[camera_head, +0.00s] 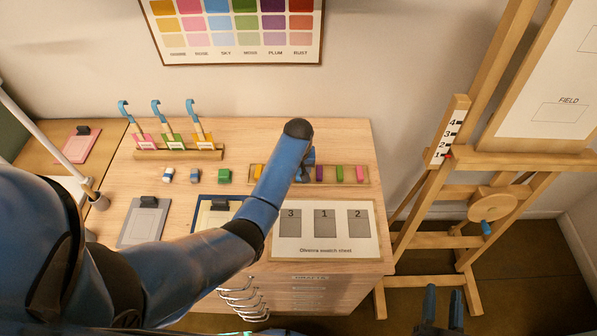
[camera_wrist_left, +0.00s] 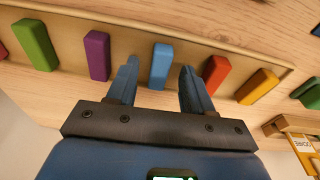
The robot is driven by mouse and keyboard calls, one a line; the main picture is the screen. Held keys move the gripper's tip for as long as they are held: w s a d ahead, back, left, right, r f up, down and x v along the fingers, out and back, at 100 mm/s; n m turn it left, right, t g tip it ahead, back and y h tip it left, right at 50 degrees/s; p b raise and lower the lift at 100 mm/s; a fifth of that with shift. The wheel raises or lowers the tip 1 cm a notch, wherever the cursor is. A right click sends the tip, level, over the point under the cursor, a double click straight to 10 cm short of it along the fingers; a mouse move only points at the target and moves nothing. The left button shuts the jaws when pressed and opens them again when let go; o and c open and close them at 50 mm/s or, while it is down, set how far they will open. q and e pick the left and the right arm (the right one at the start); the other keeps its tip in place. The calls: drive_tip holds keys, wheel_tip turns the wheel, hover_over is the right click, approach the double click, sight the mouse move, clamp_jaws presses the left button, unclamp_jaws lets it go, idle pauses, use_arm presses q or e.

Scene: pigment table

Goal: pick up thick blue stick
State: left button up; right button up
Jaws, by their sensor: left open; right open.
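The blue stick (camera_wrist_left: 161,66) lies in a shallow wooden tray (camera_wrist_left: 220,53), between a purple stick (camera_wrist_left: 97,55) and a red stick (camera_wrist_left: 214,74). My left gripper (camera_wrist_left: 160,72) is open over the tray, one finger on each side of the blue stick, with gaps visible on both sides. In the head view my left gripper (camera_head: 307,163) is partly covered by its own arm, which hides the blue and red sticks. My right gripper (camera_head: 443,306) is open and empty at the lower right, away from the table.
The tray also holds yellow (camera_head: 258,171), green (camera_head: 339,174) and pink (camera_head: 360,174) sticks. A white board with three grey swatches (camera_head: 325,246) lies in front. Coloured blocks (camera_head: 224,176) and a rack with blue-hooked tools (camera_head: 180,153) stand left. An easel (camera_head: 470,160) stands right.

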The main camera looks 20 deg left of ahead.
use_arm(q)
drive_tip(key=shift+c, duration=0.3)
clamp_jaws()
drive_tip(key=shift+r, duration=0.15)
wheel_tip(320, 180, up, 14)
drive_tip(key=b, duration=0.2)
wheel_tip(320, 180, up, 4)
drive_tip(key=p, duration=0.4)
hover_over(299, 172)
drive_tip(key=shift+r+p, duration=0.8)
drive_tip(key=shift+r, duration=0.05)
